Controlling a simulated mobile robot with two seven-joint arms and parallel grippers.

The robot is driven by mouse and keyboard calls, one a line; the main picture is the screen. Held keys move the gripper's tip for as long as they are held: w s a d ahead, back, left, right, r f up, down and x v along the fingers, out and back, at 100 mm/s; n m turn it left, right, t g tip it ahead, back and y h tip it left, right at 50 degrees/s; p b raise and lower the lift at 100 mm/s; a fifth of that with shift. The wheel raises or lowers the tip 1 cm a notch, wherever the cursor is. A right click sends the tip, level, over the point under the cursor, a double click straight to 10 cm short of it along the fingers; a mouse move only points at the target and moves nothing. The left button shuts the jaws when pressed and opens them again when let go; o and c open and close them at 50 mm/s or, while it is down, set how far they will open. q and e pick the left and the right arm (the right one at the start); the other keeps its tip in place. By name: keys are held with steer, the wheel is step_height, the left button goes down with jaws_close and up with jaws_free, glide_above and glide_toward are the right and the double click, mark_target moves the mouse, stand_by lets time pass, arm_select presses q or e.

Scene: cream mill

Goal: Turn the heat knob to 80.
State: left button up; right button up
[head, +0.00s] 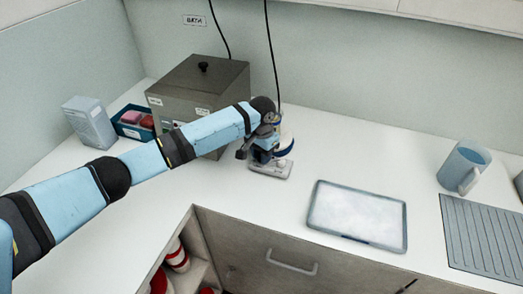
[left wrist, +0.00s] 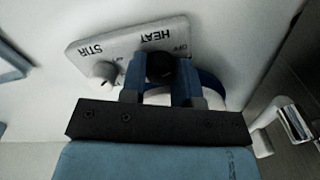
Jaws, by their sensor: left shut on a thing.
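The hotplate stirrer (head: 271,168) is a small white unit on the counter, below my left gripper in the head view. In the left wrist view its control panel (left wrist: 120,45) shows the words STIR and HEAT upside down. The dark heat knob (left wrist: 160,67) sits under the HEAT label, with an OFF mark beside it. My left gripper (left wrist: 160,82) is shut on the heat knob, one finger on each side. The knob's pointer and the 80 mark are hidden by the fingers. The pale stir knob (left wrist: 103,72) is beside the left finger. My right gripper is not in view.
A grey metal box (head: 200,95) stands behind my left arm. A blue bin (head: 133,122) and a pale carton (head: 90,122) are at the left. A tray (head: 357,214) and a blue mug (head: 463,167) are at the right.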

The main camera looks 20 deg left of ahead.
arm_select(q)
steer(key=o, duration=0.9)
step_height(320, 180, up, 14)
steer(key=shift+f+b, duration=0.1)
steer(key=shift+b, duration=0.2)
